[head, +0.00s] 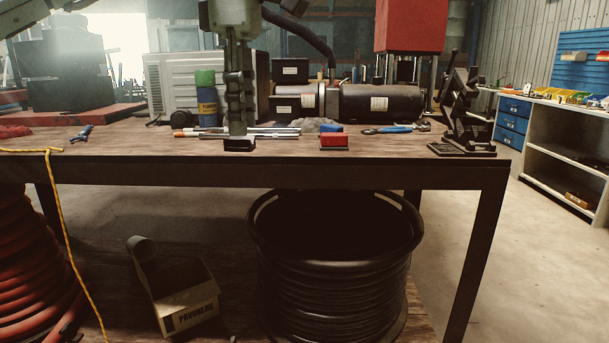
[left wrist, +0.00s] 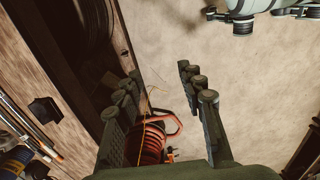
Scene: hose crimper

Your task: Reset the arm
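My left gripper (head: 238,130) hangs pointing down over the front part of the wooden workbench (head: 400,150) in the head view, its arm coming in from the top left. It appears just in front of or above a small black block (head: 239,145); the exact gap is hard to judge. In the left wrist view its two dark fingers (left wrist: 160,95) stand well apart with nothing held between them. The small black block (left wrist: 45,110) shows left of the fingers there, apart from them. My right gripper is in neither view.
A red block (head: 334,141), metal rods (head: 270,133) and blue-handled pliers (head: 390,129) lie on the bench. A black lever tool (head: 465,115) stands at its right end. A red machine head (head: 410,25) rises behind. Below are a black hose reel (head: 335,280) and a cardboard box (head: 185,300).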

